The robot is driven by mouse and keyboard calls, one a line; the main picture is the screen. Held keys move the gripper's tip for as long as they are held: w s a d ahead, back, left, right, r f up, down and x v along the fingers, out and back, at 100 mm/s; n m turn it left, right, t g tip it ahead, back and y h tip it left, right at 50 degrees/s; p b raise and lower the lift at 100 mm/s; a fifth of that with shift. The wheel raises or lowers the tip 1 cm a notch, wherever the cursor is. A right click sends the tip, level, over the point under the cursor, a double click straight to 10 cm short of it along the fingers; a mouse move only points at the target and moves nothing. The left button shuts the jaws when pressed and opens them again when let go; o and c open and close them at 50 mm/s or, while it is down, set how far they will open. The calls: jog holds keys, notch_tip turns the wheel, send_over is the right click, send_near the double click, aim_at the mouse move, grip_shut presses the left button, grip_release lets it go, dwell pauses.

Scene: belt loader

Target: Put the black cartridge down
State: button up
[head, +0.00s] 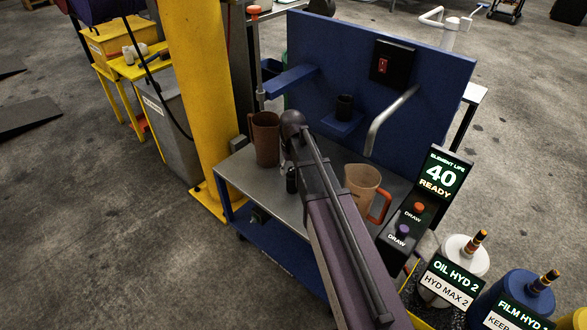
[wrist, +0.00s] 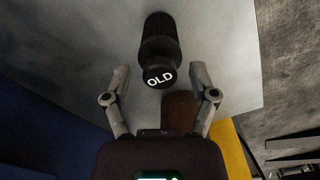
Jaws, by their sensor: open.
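The black cartridge (wrist: 159,45), with a cap marked OLD, is on the grey metal bench top (wrist: 215,35). In the wrist view its capped end lies between and just beyond my spread fingertips, with clear gaps on both sides. In the head view a small dark part of the cartridge (head: 291,181) shows beside my arm, seemingly upright on the bench top. My gripper (wrist: 160,72) is open and holds nothing. In the head view my arm hides most of the gripper.
A brown jug (head: 265,140) stands left of my gripper, close by. A tan jug with an orange handle (head: 362,184) stands to the right. A blue back panel (head: 425,85) carries a small ledge with a black cup-shaped part (head: 344,106). A yellow column (head: 200,90) rises at the left.

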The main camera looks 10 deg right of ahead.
notch_tip(320, 180, up, 12)
jog(key=p, duration=1.1)
jog(key=shift+p, duration=0.4)
dwell(0.4)
jog(key=s+m, duration=0.1)
jog(key=s, duration=1.5)
jog(key=shift+s+d, duration=0.15)
jog(key=shift+d, duration=0.05)
